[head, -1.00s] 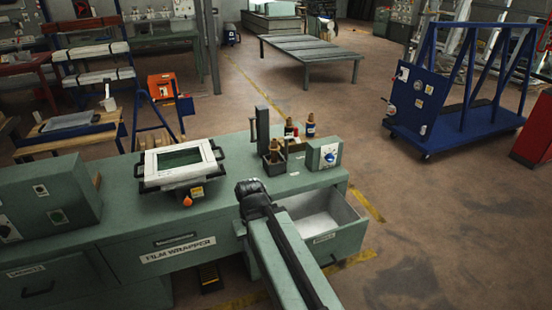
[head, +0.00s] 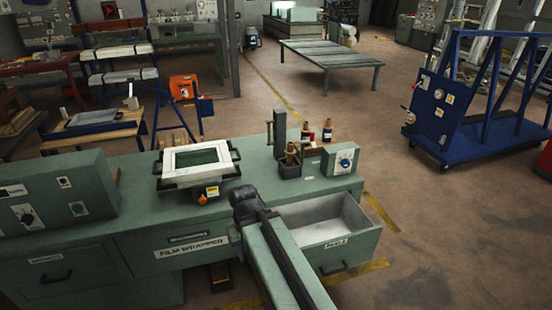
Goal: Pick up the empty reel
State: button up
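I cannot make out an empty reel in the head view. The open drawer (head: 325,226) of the green film wrapper bench (head: 140,222) shows a pale inside, with no reel visible in the part I see. My arm reaches forward from the bottom of the view, and its dark end (head: 247,200) is in front of the bench's front edge, just left of the open drawer. The fingers of my gripper are not visible, so I cannot tell whether it is open or holding anything.
A white-framed screen unit (head: 197,160) stands on the bench. A holder with small bottles (head: 292,162) and a control box (head: 341,160) are at its right end. A blue wheeled frame (head: 450,120) stands at right. The floor between it and the bench is clear.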

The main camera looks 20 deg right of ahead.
aim_at(290, 151)
jog(key=u, duration=3.75)
jog(key=k, duration=2.2)
jog(key=z, duration=1.65)
jog(key=i, duration=1.05)
jog(key=z, duration=0.05)
